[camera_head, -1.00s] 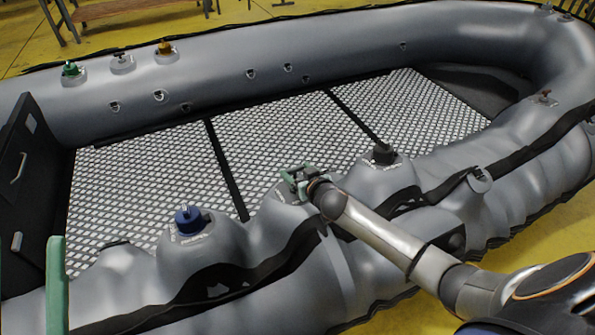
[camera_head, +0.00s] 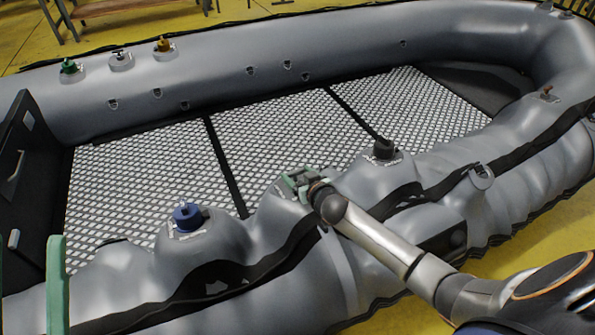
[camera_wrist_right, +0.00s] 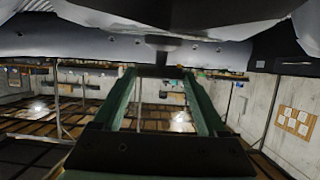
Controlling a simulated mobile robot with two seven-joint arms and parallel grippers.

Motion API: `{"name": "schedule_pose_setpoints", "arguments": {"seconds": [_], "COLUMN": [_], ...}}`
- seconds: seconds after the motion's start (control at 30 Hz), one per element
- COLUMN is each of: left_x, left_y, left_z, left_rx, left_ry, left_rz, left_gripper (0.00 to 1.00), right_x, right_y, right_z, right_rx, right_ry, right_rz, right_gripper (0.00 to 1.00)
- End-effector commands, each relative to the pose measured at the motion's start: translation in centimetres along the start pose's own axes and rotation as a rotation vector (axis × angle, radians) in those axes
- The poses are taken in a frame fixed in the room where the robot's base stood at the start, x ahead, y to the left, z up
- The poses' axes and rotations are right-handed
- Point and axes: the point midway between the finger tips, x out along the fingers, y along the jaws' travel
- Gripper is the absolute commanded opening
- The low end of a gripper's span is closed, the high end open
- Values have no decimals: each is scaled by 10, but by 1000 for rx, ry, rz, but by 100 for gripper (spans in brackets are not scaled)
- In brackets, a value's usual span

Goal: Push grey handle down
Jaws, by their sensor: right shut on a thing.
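My right gripper (camera_head: 296,184), with green fingers, reaches the near tube of the grey inflatable boat (camera_head: 300,265). Its fingers are shut on a small dark grey handle (camera_wrist_right: 165,46), seen between the fingertips in the right wrist view. In the head view the fingers mostly hide the handle, so its exact angle cannot be told. A green finger of my left gripper (camera_head: 56,285) stands upright at the lower left edge, away from the handle. The rest of that gripper is out of frame.
A blue valve (camera_head: 187,217) and a black valve (camera_head: 384,149) sit on the near tube, either side of my right gripper. Green (camera_head: 68,66), grey (camera_head: 121,57) and orange (camera_head: 164,45) valves sit on the far tube. The patterned floor (camera_head: 270,135) is clear.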

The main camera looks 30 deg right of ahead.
Motion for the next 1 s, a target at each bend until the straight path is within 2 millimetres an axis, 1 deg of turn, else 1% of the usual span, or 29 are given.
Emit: {"name": "schedule_pose_setpoints", "arguments": {"seconds": [0.03, 0.23, 0.27, 0.43, 0.47, 0.77, 0.87, 1.0], "left_x": [-1, 0, 0, 1, 1, 2, 6, 14], "left_y": [1, 2, 2, 2, 2, 1, -1, -5], "left_z": [1, 0, 0, -1, -1, -2, -6, -13], "left_rx": [-4, -7, -6, -6, -6, -4, 1, 17], "left_ry": [-1, 2, 2, 4, 5, 5, 5, 8], "left_rz": [2, 6, 6, 6, 6, 6, 8, 11], "left_gripper": [50, 50, 50, 50, 50, 50, 50, 50], "right_x": [0, 0, 0, 0, 0, -3, -11, -34], "right_y": [0, 0, 0, 0, 0, 0, 0, 0], "right_z": [6, 7, 7, 6, 5, 3, 2, 2], "right_rx": [3, 2, 2, 2, 2, 1, 1, 2], "right_ry": [-8, -12, -13, -10, -10, -7, -8, -9], "right_rz": [1, 1, 2, 2, 2, 1, 0, 0], "right_gripper": [0, 0, 78, 97, 100, 100, 100, 100]}}
